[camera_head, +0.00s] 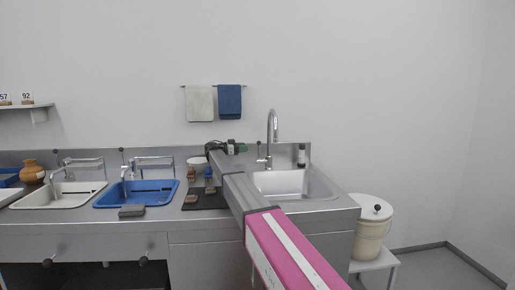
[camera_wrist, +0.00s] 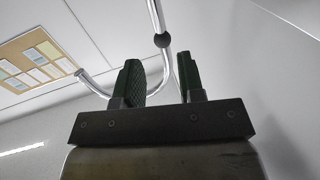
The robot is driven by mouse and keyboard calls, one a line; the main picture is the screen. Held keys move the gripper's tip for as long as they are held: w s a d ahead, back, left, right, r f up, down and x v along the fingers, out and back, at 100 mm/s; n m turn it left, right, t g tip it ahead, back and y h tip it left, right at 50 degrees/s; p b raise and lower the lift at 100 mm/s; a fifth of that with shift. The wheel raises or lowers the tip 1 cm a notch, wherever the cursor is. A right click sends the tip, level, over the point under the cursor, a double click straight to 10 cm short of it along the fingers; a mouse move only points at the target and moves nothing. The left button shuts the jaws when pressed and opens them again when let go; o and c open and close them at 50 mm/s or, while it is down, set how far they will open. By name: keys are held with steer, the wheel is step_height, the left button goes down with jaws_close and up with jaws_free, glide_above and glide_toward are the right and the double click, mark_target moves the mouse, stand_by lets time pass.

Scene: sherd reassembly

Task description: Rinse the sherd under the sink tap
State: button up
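My gripper (camera_head: 238,148) is stretched out at the back of the counter, to the left of the sink tap (camera_head: 272,130). The tap is a tall chrome gooseneck over the steel sink (camera_head: 322,190); no water is seen running. Chrome pipe also shows beyond the fingers in the wrist view (camera_wrist: 154,15). A small reddish-brown piece (camera_head: 191,199) lies on a dark mat (camera_head: 211,203) left of my arm; it may be a sherd, too small to tell.
A blue basin (camera_head: 165,200) and a cream basin (camera_head: 45,202) are set left in the counter. A brown jar (camera_head: 32,172) stands behind. A dark bottle (camera_head: 301,155) is behind the sink. A lidded cream bucket (camera_head: 371,228) stands right. Towels (camera_head: 200,103) hang above.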

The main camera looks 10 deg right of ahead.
steer(key=d, duration=0.3)
steer(key=w+d, duration=0.1)
steer(key=d, duration=0.5)
steer(key=shift+w+d, duration=0.1)
steer(key=shift+w, duration=0.3)
